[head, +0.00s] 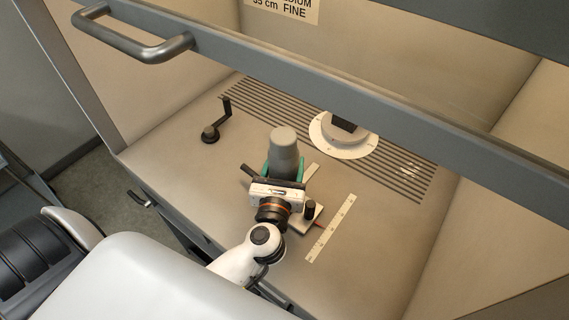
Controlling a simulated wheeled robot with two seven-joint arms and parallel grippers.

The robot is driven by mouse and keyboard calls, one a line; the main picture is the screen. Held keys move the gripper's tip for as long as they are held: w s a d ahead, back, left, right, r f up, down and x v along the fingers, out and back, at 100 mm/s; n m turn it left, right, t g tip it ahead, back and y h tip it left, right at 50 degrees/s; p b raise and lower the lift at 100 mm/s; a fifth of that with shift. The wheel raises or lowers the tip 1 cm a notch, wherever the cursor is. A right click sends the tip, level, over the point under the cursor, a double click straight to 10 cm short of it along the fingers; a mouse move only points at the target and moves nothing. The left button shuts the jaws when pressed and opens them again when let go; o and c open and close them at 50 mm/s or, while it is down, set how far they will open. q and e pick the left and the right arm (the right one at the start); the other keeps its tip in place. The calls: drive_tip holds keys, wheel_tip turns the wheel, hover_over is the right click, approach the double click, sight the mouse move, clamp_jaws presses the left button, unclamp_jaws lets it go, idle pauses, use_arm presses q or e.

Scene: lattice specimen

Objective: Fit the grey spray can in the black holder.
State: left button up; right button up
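The grey spray can (285,148) is upright near the middle of the booth floor, just beyond my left gripper (284,172). The gripper's teal fingers lie against both sides of the can, and it looks shut on it. The can's lower part is hidden behind the gripper, so I cannot tell whether it touches the floor. No black holder shows clearly. A plate with a short black post (310,209) sits just right of the gripper, partly covered by it; I cannot tell whether it belongs to the holder. My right gripper is not in view.
A black crank-shaped piece (213,128) stands at the left on the floor. A white disc (366,147) with a grey pedestal and dark block is behind right, over a slotted grille (265,100). A pale ruler (331,227) lies at right. The raised sash bar (290,77) crosses above.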

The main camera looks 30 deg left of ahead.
use_arm(q)
drive_tip(key=shift+f, duration=0.1)
idle(0.4)
drive_tip(key=shift+f+b, duration=0.65)
drive_tip(key=shift+b, duration=0.05)
drive_tip(key=shift+f, duration=0.1)
drive_tip(key=shift+f+b, duration=0.75)
drive_tip(key=shift+f, duration=0.05)
idle(0.5)
drive_tip(key=shift+f, duration=0.25)
idle(0.3)
drive_tip(key=o, duration=1.4)
drive_tip(key=shift+s, duration=0.1)
